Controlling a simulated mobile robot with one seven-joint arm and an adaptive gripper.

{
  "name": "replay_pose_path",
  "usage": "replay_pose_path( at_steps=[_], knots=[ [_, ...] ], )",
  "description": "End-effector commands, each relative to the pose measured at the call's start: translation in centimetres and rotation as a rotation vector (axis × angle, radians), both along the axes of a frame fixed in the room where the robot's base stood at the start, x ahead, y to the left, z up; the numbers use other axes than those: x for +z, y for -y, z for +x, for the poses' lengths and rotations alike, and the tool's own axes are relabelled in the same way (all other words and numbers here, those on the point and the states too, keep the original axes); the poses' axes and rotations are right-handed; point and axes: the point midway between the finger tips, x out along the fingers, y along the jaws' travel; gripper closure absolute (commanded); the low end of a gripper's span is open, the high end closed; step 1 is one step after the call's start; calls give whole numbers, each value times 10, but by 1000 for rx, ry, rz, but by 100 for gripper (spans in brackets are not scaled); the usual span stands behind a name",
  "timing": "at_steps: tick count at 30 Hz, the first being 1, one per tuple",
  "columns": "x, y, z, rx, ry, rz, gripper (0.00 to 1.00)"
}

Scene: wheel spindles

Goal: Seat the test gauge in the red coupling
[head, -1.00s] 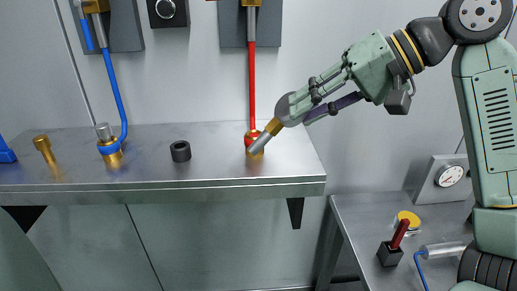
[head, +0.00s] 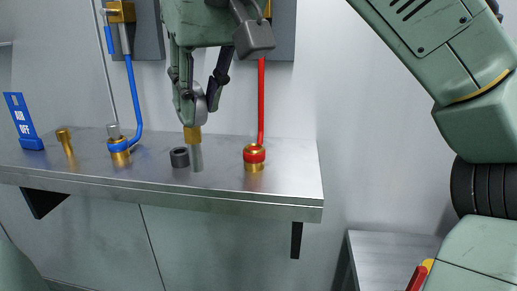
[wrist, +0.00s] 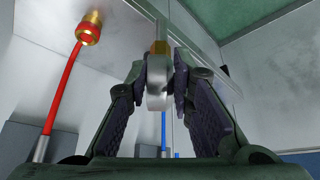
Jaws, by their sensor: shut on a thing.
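The test gauge (head: 192,135) has a grey round head, a brass collar and a steel stem pointing down. My gripper (head: 197,97) is shut on its head and holds it nearly upright. In the wrist view the gauge (wrist: 157,92) sits between the two dark finger pads. The red coupling (head: 254,154), a brass fitting with a red band, stands on the shelf to the right of the gauge, apart from it. Its top looks empty. It also shows in the wrist view (wrist: 88,30), at upper left. I cannot tell whether the stem tip touches the shelf.
A black ring (head: 180,157) stands just left of the stem. A blue-banded coupling (head: 119,150) with a grey plug, a brass piece (head: 65,142) and a blue stand (head: 24,122) are further left. A red hose (head: 261,100) rises behind the red coupling. The shelf's (head: 290,185) right end is clear.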

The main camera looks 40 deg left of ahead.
Motion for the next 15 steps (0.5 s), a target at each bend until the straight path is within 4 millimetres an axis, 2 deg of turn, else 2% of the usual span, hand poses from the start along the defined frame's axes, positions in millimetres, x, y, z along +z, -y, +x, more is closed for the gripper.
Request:
replay_pose_path(
  at_steps=[15],
  knots=[
    [-8,-13,122,-4,-2,1,100]
  ],
)
